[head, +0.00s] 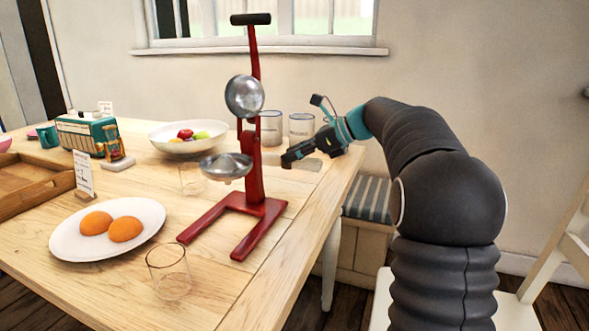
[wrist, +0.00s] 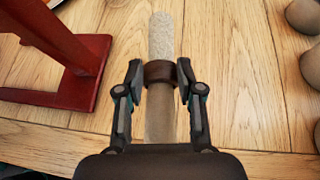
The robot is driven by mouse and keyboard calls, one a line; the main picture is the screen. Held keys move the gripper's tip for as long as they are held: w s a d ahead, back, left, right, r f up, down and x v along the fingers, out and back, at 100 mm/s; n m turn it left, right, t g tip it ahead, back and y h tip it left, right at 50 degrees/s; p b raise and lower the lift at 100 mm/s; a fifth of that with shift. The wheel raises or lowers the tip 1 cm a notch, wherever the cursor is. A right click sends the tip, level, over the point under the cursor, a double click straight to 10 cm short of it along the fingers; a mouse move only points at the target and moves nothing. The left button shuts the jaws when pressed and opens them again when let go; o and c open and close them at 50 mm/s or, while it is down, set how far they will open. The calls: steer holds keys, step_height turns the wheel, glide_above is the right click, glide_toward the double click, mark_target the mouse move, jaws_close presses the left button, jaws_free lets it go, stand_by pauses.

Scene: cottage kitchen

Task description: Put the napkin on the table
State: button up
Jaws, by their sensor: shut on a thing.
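The napkin (wrist: 161,38) is a pale beige roll with a brown ring (wrist: 159,72) around its middle. My gripper (wrist: 160,78) is shut on it at the ring, with one finger on each side. In the head view my gripper (head: 290,157) is low over the far right part of the wooden table (head: 285,240), right of the red stand. The napkin shows there as a pale strip (head: 309,164) beside the fingers, partly hidden by them. I cannot tell whether it touches the tabletop.
A red juicer press (head: 255,165) stands just left of my gripper. Two glass jars (head: 271,128) (head: 301,128) stand behind it. The table's front right is clear.

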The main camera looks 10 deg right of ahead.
mark_target(294, 167)
steer(key=shift+f+b, duration=0.35)
steer(key=shift+f, duration=1.5)
steer(key=shift+f, duration=0.15)
steer(key=o, duration=1.2)
steer(key=shift+f, duration=0.1)
steer(key=shift+r, duration=0.25)
steer(key=p+v, duration=0.1)
steer(key=v, duration=1.1)
